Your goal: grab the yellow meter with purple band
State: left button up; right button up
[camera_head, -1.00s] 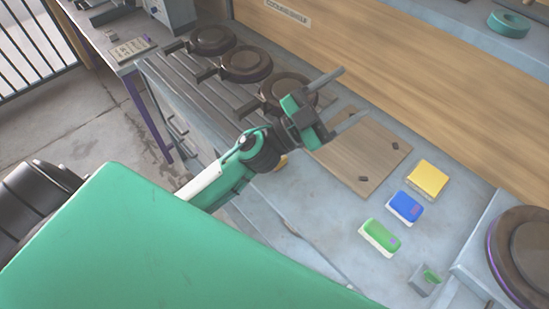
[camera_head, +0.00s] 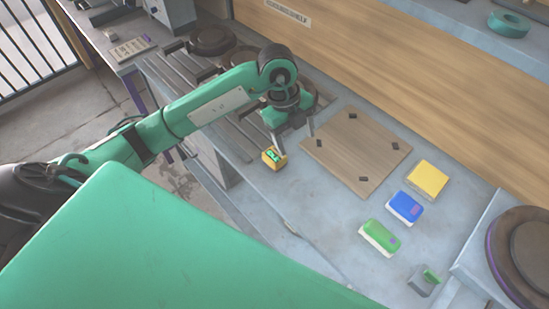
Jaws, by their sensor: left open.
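A small yellow meter (camera_head: 269,161) with a green face sits on the grey counter near its front edge, left of the wooden board. I cannot make out a purple band on it. My left gripper (camera_head: 293,138) is open and empty, pointing down just behind and to the right of the meter. One finger comes down close to the meter; I cannot tell whether they touch. My right gripper is not in view.
A wooden board (camera_head: 352,150) with dark pads lies right of the meter. Yellow (camera_head: 428,178), blue (camera_head: 404,207) and green (camera_head: 377,238) blocks lie farther right. Round dark plates (camera_head: 212,40) stand behind my arm. A round press-like unit (camera_head: 525,250) is at the right edge.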

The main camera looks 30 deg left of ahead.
aim_at(274, 154)
pick_arm(q)
jog(key=w+a+n+y, duration=0.1)
jog(key=a+n+y, duration=0.15)
jog(key=a, duration=0.25)
jog(key=shift+m+y, duration=0.25)
jog(key=f, duration=0.7)
jog(key=shift+a+f+p, duration=0.3)
jog(key=shift+a+p, duration=0.05)
jog(key=f, duration=0.1)
jog(key=f+p, duration=0.2)
jog(key=f, duration=0.1)
jog(key=shift+s+a, duration=0.1)
jog(key=shift+s, duration=0.15)
jog(key=shift+f, duration=0.65)
jog(key=c, duration=1.1)
jog(key=shift+w, duration=0.1)
jog(key=shift+r, duration=0.1)
